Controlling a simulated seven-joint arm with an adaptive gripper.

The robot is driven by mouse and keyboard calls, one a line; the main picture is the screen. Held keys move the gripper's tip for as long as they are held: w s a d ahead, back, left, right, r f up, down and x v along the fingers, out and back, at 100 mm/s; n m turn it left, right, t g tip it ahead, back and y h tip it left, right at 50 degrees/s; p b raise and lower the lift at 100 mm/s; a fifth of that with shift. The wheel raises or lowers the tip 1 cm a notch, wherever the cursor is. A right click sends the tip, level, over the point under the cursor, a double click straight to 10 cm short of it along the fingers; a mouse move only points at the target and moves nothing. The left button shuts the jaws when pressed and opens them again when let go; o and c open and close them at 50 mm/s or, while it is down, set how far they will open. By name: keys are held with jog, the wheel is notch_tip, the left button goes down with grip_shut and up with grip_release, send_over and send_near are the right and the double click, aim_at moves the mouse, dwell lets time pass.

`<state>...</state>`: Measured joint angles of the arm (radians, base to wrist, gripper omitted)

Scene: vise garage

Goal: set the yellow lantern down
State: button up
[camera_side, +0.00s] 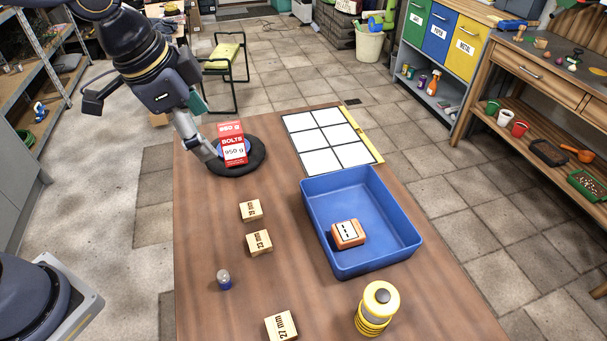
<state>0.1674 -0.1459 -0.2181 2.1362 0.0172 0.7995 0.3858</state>
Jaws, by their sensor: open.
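The yellow lantern (376,309) stands upright on the wooden table (215,275) near its front right, with a grey cap and a pale middle. Nothing holds it. My gripper (212,148) is far from it, at the table's back left. It is open, close beside the left of a red and white bolts box (233,150). I cannot tell whether a finger touches the box.
Wooden blocks (250,211) and a small blue-grey cylinder (224,280) lie leftward. A white gridded board (328,140) lies at the back.

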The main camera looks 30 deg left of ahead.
jog(key=s+a+r+n+t+y, duration=0.1)
jog(key=s+a+n, duration=0.8)
jog(key=s+a, duration=0.2)
jog(key=shift+s+a+r+t, duration=0.25)
jog(key=shift+a+t, duration=0.15)
jog(key=shift+a, duration=0.35)
